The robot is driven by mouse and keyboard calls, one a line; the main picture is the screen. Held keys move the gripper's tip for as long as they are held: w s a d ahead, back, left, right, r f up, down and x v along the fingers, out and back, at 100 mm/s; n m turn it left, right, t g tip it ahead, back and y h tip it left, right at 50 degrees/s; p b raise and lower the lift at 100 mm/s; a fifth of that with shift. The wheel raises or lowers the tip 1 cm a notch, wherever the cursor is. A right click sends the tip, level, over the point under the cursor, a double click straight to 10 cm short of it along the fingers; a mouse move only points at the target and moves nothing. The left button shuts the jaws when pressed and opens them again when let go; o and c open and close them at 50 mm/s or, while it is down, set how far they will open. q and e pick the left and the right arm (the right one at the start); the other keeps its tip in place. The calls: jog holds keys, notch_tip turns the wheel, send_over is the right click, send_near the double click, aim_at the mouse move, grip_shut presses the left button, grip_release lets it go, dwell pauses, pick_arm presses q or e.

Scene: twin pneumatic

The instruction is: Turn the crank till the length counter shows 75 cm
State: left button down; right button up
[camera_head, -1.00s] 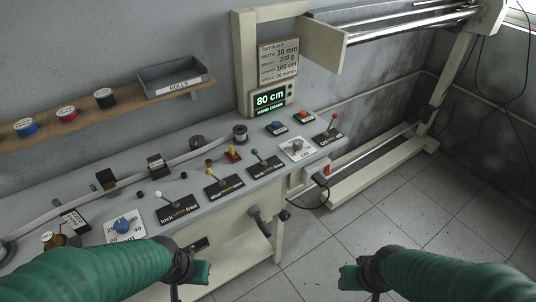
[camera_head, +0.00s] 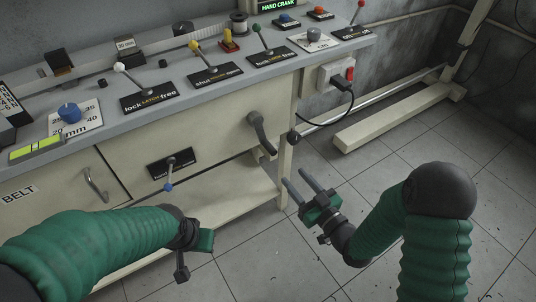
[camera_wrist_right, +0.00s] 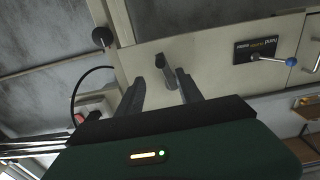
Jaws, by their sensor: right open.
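The dark crank (camera_head: 262,132) is on the pale cabinet front, near its right end, with its arm slanting down to the right. It also shows in the right wrist view (camera_wrist_right: 169,73), ahead of and between the fingers. My right gripper (camera_head: 298,180) is open and empty, below and to the right of the crank, apart from it. The length counter (camera_head: 280,5) shows only its lower "HAND CRANK" line at the top edge; its number is out of view. My left gripper (camera_head: 194,256) is low in front of the cabinet, its jaw gap unclear.
A blue-tipped lever (camera_head: 169,172) sits on the cabinet front, left of the crank. A black round knob (camera_head: 294,136) and a socket box (camera_head: 335,80) with a cable are at the right end. Several levers stand on the bench top (camera_head: 195,85).

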aim_at(268, 146)
jog(key=b+x, duration=0.4)
jog(key=x, duration=1.1)
jog(key=shift+w+a, duration=0.2)
jog(key=shift+c, duration=0.2)
grip_shut()
jog(key=d+n, duration=0.1)
jog(key=w+d+r+n, duration=0.1)
jog(key=n, duration=0.1)
jog(key=w+n, duration=0.1)
jog(key=shift+d+r, duration=0.2)
jog(key=shift+d, duration=0.2)
